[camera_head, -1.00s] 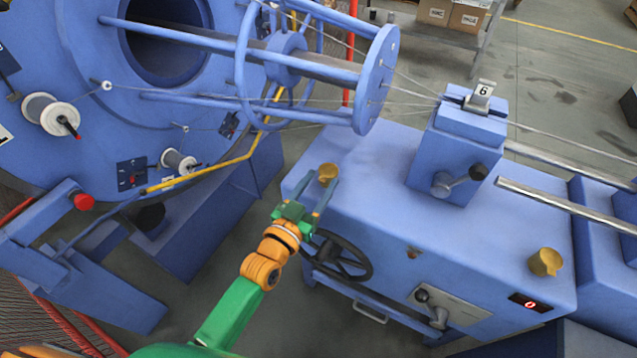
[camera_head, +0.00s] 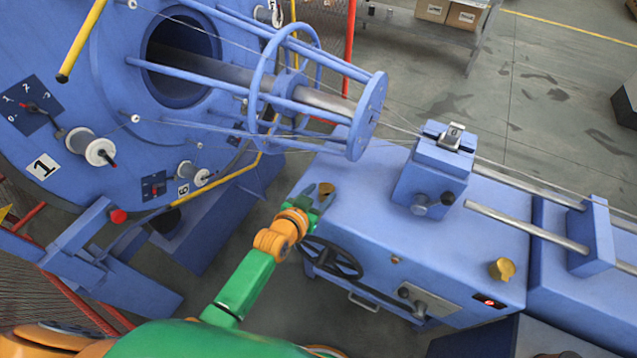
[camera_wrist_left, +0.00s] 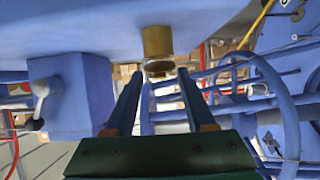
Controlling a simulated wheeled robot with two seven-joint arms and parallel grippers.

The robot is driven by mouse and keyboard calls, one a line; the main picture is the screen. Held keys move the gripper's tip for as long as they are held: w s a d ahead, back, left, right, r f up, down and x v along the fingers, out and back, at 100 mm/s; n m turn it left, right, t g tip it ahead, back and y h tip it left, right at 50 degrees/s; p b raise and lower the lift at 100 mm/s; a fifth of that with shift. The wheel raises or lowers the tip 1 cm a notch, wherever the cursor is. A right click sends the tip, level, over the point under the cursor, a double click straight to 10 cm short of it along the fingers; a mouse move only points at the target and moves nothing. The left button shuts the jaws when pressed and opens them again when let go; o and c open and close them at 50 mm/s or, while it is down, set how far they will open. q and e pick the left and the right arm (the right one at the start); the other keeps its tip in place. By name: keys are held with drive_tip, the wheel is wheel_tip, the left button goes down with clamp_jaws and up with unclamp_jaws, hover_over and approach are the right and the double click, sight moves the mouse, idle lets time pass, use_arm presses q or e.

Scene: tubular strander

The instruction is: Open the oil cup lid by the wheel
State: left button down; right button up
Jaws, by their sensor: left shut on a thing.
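The oil cup (camera_head: 326,188) by the wheel is a small brass cup on the near left corner of the blue machine top. The black handwheel (camera_head: 332,258) is on the machine's front face below it. My left gripper (camera_head: 317,194) is at this cup, with its fingers at the cup's sides. In the left wrist view the brass cup (camera_wrist_left: 157,42) shows upside down, its lid end (camera_wrist_left: 160,68) between the tips of my left gripper (camera_wrist_left: 160,76), which is shut on the lid. Finger contact is hard to see. My right gripper is not in view.
A second brass oil cup (camera_head: 502,269) stands at the machine top's right end. A blue clamp block (camera_head: 432,178) with a dark knob rises behind. The round stranding cage (camera_head: 367,115) and its rods hang beyond the cup. The machine top between the cups is clear.

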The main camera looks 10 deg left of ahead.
use_arm(q)
drive_tip(key=shift+w+d+r+g+y+p, duration=0.15)
drive_tip(key=shift+r+g+p, duration=0.15)
drive_tip(key=shift+g+p, duration=0.35)
drive_tip(key=shift+w+a+r+g+y+p, duration=0.15)
drive_tip(key=shift+r+g+p, duration=0.15)
drive_tip(key=shift+p, duration=0.5)
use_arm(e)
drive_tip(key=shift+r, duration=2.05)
use_arm(q)
drive_tip(key=shift+d, duration=0.1)
drive_tip(key=shift+f, duration=0.1)
drive_tip(key=shift+c, duration=1.2)
unclamp_jaws()
drive_tip(key=shift+s+r, duration=0.25)
drive_tip(key=shift+r, duration=0.05)
drive_tip(key=p+v, duration=0.2)
drive_tip(key=v, duration=0.4)
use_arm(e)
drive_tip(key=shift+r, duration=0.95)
